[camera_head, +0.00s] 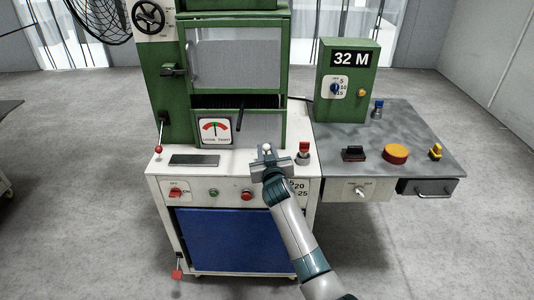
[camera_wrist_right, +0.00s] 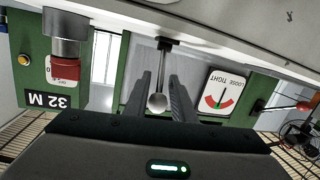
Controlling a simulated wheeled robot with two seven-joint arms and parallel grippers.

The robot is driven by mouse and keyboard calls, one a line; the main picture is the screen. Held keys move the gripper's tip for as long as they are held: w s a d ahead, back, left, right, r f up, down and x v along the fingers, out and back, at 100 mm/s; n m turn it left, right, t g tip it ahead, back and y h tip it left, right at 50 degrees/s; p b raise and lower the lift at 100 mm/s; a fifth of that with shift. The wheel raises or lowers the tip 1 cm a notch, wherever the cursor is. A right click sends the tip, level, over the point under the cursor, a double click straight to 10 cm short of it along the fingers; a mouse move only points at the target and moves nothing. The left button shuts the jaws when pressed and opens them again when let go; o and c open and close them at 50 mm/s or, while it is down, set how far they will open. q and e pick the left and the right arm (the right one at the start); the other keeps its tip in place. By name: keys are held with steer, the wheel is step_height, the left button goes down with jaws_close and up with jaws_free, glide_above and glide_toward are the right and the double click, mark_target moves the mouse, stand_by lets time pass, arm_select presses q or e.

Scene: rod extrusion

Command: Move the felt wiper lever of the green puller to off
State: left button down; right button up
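A lever with a white ball knob (camera_wrist_right: 157,103) and a thin metal rod stands on the bench of the green puller (camera_head: 240,50). I take it for the felt wiper lever, though I can read no label on it. The knob also shows in the head view (camera_head: 266,147). My right gripper (camera_wrist_right: 159,95) is open, with one finger on each side of the knob and rod; I see a gap beside the fingers and cannot tell if either touches. The head view shows the right gripper (camera_head: 275,160) at the bench's front right. My left gripper is out of view.
A loose/tight gauge (camera_head: 215,131) and a red-ball lever (camera_head: 158,149) are to the left. A red-capped post (camera_head: 304,150) stands close to the right of the gripper. The grey side table (camera_head: 430,135) holds a green 32 M box (camera_head: 346,110) and several controls.

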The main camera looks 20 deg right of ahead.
steer(key=shift+f, duration=0.1)
